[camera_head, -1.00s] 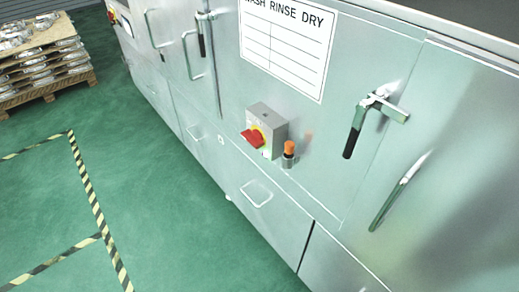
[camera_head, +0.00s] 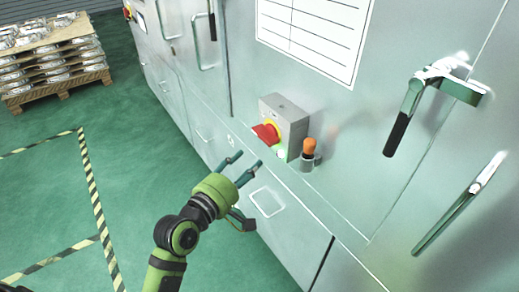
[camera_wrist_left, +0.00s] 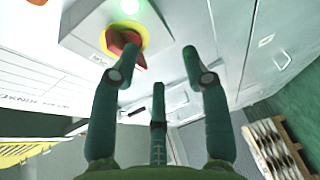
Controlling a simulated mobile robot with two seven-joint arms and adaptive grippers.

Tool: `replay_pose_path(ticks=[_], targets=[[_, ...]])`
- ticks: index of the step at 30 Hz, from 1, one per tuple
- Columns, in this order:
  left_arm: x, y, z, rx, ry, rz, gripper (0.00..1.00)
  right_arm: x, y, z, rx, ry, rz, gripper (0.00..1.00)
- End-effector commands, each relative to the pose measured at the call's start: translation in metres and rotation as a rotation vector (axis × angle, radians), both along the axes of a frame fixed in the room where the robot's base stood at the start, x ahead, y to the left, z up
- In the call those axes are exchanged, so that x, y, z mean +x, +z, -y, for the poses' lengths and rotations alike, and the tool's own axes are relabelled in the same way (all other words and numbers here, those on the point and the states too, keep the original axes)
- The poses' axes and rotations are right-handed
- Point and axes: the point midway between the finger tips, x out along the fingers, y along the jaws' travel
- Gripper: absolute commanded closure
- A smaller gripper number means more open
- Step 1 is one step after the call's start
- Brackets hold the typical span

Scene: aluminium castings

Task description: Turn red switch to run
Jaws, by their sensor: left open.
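The red switch (camera_head: 266,134) is a red handle on a yellow disc, on the front of a grey box (camera_head: 291,121) fixed to the metal machine. A small light glows green-white beside it. My left gripper (camera_head: 243,168) is open and empty, just below and left of the switch, with its fingers pointing toward the box. In the left wrist view the red switch (camera_wrist_left: 124,46) shows at the upper left, near the tips of the spread green fingers (camera_wrist_left: 160,75). No contact with the switch is visible. My right gripper is out of view.
An orange-topped knob (camera_head: 309,149) sticks out right of the box. A pallet of castings (camera_head: 50,60) is far left. The green floor (camera_head: 60,200) is clear.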

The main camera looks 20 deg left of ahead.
Motion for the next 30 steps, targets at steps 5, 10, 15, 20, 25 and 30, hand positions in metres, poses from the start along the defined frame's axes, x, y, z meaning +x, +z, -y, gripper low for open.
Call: replay_pose_path(ticks=[5,10,15,20,25,30], targets=[[-0.010,0.041,0.001,-0.084,-0.010,0.073,0.54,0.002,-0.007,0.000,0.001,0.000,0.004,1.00],[0.007,0.048,0.007,-0.096,-0.013,0.081,0.54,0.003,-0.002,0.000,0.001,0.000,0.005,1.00],[0.033,0.047,0.014,-0.093,-0.014,0.079,0.54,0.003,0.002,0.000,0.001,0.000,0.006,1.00],[0.050,0.046,0.018,-0.093,-0.013,0.079,0.54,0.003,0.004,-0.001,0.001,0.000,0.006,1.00],[0.056,0.045,0.020,-0.090,-0.013,0.079,0.54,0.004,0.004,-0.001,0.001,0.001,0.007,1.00],[0.056,0.045,0.020,-0.090,-0.013,0.079,0.54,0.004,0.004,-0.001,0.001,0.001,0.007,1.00]])
